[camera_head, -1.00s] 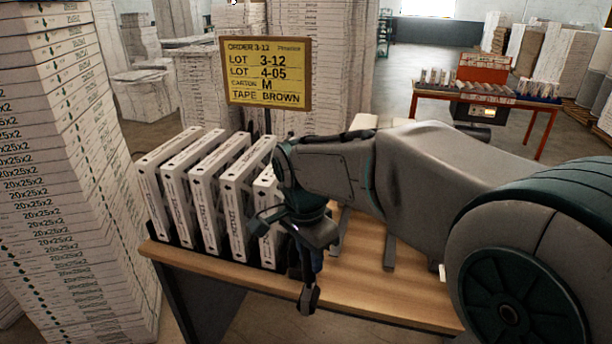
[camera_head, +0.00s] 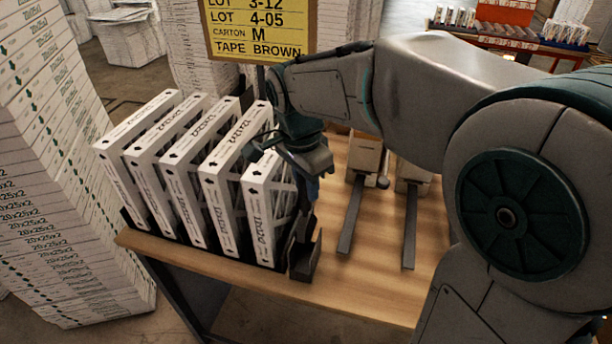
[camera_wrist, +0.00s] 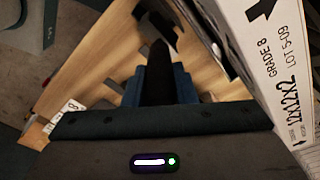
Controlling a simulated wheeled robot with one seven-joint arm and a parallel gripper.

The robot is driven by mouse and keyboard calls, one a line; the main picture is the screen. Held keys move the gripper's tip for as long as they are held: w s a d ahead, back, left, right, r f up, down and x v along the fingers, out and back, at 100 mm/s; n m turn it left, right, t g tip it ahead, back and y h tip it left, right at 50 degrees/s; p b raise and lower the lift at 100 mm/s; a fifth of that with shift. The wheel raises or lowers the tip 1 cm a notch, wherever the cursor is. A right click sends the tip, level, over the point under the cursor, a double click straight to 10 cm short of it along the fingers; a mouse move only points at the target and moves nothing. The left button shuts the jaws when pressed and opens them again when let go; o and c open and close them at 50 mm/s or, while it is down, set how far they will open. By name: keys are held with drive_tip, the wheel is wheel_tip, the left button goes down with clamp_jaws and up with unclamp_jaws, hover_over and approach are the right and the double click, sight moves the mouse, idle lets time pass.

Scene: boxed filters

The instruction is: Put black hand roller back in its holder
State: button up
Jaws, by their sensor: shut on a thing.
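My gripper (camera_head: 312,188) points down at the right end of the filter row, near the table's front edge. Its blue fingers are shut on the black hand roller (camera_head: 303,240), which hangs below them. In the wrist view the black roller (camera_wrist: 158,75) runs between the blue fingers (camera_wrist: 160,88). Another dark shape shows beyond it at the top of that view; I cannot tell whether it is the roller's end or the holder. I cannot clearly make out the holder in the head view.
Several white boxed filters (camera_head: 200,175) stand in a black rack just left of my gripper. Grey rails (camera_head: 350,220) with cardboard blocks (camera_head: 364,158) lie to the right on the wooden table (camera_head: 378,235). A yellow order sign (camera_head: 260,30) stands behind. Stacked cartons (camera_head: 60,200) rise at left.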

sight(305, 218)
drive_tip(key=shift+s+f+b, duration=0.1)
drive_tip(key=shift+f+b, duration=0.4)
drive_tip(key=shift+b, duration=0.1)
wheel_tip(305, 218, down, 12)
drive_tip(key=b, duration=0.9)
drive_tip(key=shift+r, duration=0.2)
drive_tip(key=o, duration=1.1)
drive_tip(key=shift+c, duration=0.2)
drive_tip(key=r, duration=0.9)
drive_tip(key=a+r, duration=0.1)
drive_tip(key=r, duration=0.3)
drive_tip(key=shift+s+a+r, duration=0.1)
drive_tip(key=shift+s+r, duration=0.3)
